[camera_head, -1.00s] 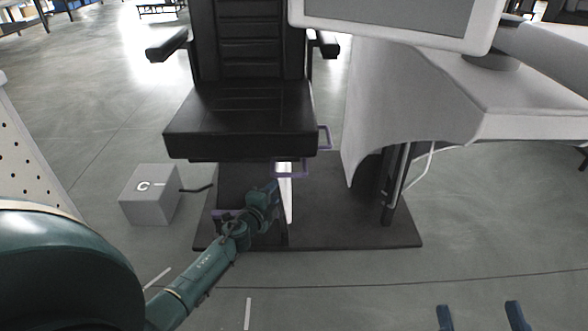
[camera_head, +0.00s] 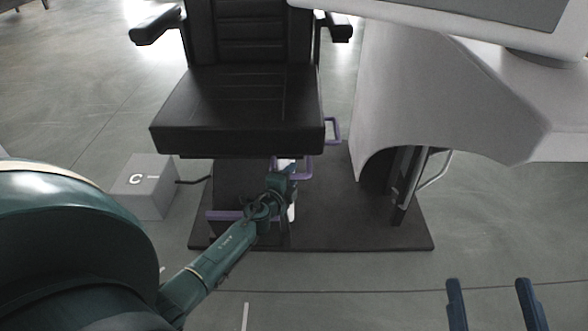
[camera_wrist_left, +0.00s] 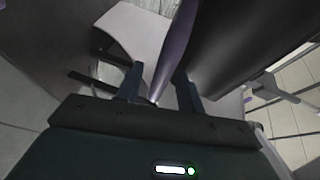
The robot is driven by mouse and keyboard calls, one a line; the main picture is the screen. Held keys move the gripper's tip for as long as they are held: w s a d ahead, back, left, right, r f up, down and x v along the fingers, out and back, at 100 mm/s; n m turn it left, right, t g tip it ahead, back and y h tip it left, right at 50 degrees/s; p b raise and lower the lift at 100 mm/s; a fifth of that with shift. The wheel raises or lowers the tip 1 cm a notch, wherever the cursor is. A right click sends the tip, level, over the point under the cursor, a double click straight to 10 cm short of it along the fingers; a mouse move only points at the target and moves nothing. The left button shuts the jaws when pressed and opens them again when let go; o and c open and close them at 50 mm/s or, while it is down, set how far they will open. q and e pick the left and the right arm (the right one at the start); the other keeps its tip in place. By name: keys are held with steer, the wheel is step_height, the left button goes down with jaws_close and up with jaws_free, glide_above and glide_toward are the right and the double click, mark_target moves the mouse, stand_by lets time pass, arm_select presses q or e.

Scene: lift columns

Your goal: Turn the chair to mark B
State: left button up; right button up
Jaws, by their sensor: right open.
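The black chair (camera_head: 235,105) stands on a dark base plate (camera_head: 360,238), its seat front facing me. Purple bars show at its right side and under the seat, including a purple handle (camera_head: 308,168). My left gripper (camera_head: 287,168) is under the seat front, at this handle. In the left wrist view a purple bar (camera_wrist_left: 172,50) runs between the spread fingers of my left gripper (camera_wrist_left: 158,88), with a gap beside it; contact is unclear. My right gripper (camera_head: 491,284) is open and empty at the lower right. No mark B is readable.
A grey box marked C (camera_head: 146,188) stands on the floor left of the base plate. A large white unit with a screen (camera_head: 450,90) stands right of the chair. A light floor line (camera_head: 245,316) lies in front. Floor between the plate and my right gripper is clear.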

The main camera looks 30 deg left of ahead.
arm_select(q)
steer(key=shift+w, duration=0.35)
steer(key=shift+c, duration=0.6)
jaws_close()
